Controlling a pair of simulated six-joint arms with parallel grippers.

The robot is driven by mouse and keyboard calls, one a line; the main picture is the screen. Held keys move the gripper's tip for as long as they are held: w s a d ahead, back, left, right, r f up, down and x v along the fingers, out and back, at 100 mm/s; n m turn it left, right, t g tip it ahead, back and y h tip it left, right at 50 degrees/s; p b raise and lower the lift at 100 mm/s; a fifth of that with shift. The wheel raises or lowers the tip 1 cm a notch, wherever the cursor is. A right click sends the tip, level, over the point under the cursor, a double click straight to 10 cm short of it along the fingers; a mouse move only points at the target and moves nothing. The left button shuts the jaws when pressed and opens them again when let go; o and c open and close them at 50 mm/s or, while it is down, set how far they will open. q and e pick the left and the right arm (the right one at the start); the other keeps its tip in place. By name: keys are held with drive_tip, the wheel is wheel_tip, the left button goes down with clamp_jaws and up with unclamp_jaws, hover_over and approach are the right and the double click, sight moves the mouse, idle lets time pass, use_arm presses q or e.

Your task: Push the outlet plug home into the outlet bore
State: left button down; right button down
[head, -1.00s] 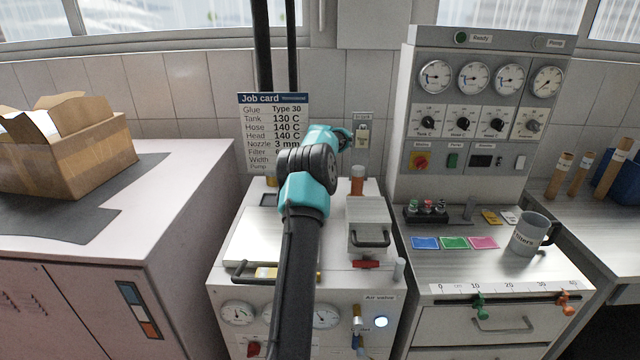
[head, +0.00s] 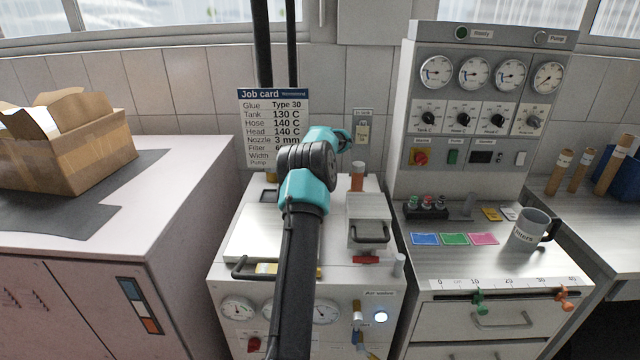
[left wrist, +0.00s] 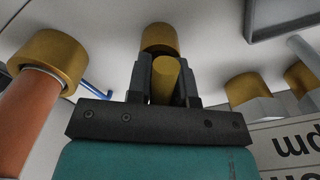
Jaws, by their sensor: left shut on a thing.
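In the left wrist view my left gripper (left wrist: 164,88) has its two dark fingers shut on a short brass plug (left wrist: 166,78), which I take as the outlet plug. Just beyond it a wider brass collar (left wrist: 158,37) sits on the pale machine surface, in line with the plug. The collar's opening is hidden behind the plug and fingers, so I cannot tell how deep the plug sits. In the head view my teal left wrist (head: 325,136) reaches over the machine; its fingertips and the plug are hard to make out there. My right gripper is not in view.
An orange-brown pipe with a brass cap (left wrist: 45,65) stands left of the fingers in the left wrist view. More brass fittings (left wrist: 247,88) are to the right. The job card (head: 272,125) stands behind the arm, and a lidded box (head: 369,222) is to its right.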

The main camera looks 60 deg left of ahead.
use_arm(q)
drive_tip(key=shift+f, duration=0.15)
drive_tip(key=c, duration=0.9)
unclamp_jaws()
drive_tip(key=shift+f, duration=0.15)
drive_tip(key=shift+c, duration=0.2)
drive_tip(key=shift+w+r, duration=0.1)
drive_tip(key=shift+r, duration=0.4)
wheel_tip(320, 180, up, 17)
drive_tip(key=shift+s+f, duration=0.15)
drive_tip(key=shift+s, duration=0.05)
